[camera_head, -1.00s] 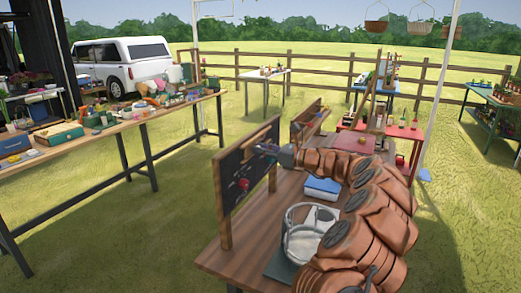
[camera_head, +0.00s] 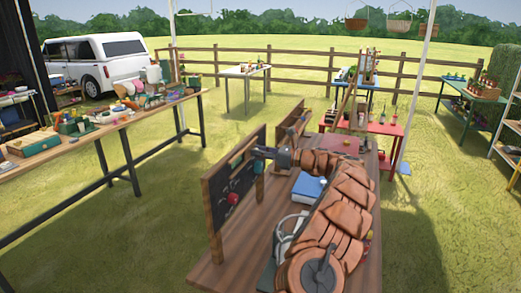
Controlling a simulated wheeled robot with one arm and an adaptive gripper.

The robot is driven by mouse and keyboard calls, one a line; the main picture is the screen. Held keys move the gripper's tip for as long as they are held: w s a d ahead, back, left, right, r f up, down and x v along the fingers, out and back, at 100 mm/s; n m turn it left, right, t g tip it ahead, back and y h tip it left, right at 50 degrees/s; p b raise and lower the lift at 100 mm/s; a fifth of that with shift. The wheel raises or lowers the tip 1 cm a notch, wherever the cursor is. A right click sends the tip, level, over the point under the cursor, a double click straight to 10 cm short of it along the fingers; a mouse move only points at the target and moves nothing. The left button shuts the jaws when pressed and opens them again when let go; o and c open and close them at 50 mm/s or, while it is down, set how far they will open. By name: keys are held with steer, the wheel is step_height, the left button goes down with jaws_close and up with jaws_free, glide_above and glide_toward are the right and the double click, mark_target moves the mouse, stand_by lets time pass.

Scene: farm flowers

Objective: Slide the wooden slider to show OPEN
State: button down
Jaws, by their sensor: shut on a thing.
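A dark board in a wooden frame (camera_head: 216,203) stands upright along the left side of the wooden table. Its upper part holds a slot with a light wooden strip, the wooden slider (camera_head: 238,160); it is small, and I cannot read any word there. My gripper (camera_head: 260,152) is at the upper right of the board, against its face. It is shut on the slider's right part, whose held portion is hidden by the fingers. A red knob (camera_head: 233,198) sits lower on the board.
The wooden table (camera_head: 238,257) carries a blue-and-white box (camera_head: 307,188) and a pale looped item (camera_head: 287,232), partly behind my arm. A smaller board (camera_head: 291,121) stands farther back. A long table (camera_head: 120,122) with goods is at the left. Grass lies open between them.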

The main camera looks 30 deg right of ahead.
steer(key=shift+w, duration=0.1)
steer(key=shift+r, duration=0.1)
steer(key=c, duration=1)
jaws_free()
steer(key=shift+d, duration=0.2)
steer(key=v, duration=1.2)
